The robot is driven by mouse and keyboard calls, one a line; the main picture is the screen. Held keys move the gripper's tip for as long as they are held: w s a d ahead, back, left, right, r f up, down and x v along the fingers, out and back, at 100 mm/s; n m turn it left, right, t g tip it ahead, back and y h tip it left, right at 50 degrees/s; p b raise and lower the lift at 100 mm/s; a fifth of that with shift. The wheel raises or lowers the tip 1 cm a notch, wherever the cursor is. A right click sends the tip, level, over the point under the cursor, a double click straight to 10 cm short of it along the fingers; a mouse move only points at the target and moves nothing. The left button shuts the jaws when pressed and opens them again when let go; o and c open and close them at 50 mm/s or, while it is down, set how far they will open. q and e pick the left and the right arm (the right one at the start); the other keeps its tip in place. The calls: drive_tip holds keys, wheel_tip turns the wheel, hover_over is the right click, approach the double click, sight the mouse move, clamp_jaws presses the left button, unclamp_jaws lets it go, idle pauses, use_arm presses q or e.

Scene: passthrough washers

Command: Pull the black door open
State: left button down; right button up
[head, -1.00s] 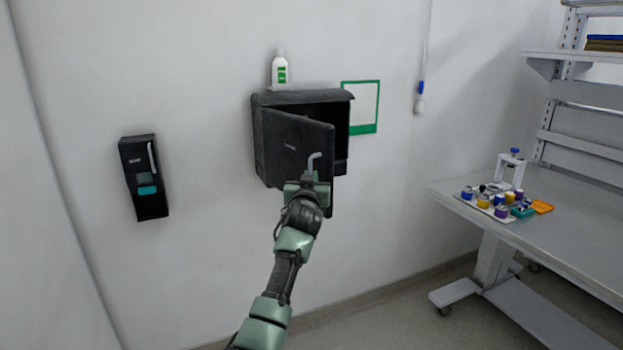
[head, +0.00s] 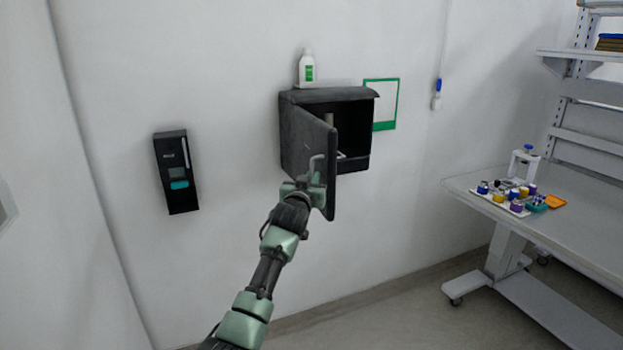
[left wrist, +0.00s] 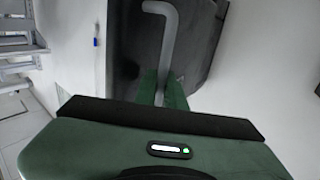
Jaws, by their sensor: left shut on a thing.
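The black door (head: 309,150) of a black wall cabinet (head: 330,97) stands part open, hinged on its left side and swung out toward me. The dark inside of the cabinet shows to the right of the door, with a pale upright item in it. My left gripper (head: 310,182) is shut on the door's grey handle (head: 315,163). In the left wrist view the bent handle (left wrist: 166,45) rises from between the green fingers (left wrist: 161,90), with the black door (left wrist: 125,60) behind it. My right gripper is not in view.
A white bottle (head: 306,69) stands on top of the cabinet. A green-framed panel (head: 386,122) and a black dispenser (head: 175,172) are on the wall. A grey workbench (head: 580,215) with a tray of small coloured items stands at the right. The floor before the cabinet looks clear.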

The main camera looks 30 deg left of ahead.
use_arm(q)
drive_tip(key=shift+a+r, duration=0.15)
drive_tip(key=shift+r, duration=0.15)
drive_tip(key=c, duration=1.8)
unclamp_jaws()
drive_tip(key=shift+o, duration=0.2)
drive_tip(key=shift+a+f, duration=0.2)
drive_tip(key=shift+f, duration=0.1)
drive_tip(key=shift+d, duration=0.1)
drive_tip(key=b+v, duration=0.2)
drive_tip(key=v, duration=0.5)
drive_tip(key=shift+s+b, duration=0.3)
drive_tip(key=shift+s, duration=0.05)
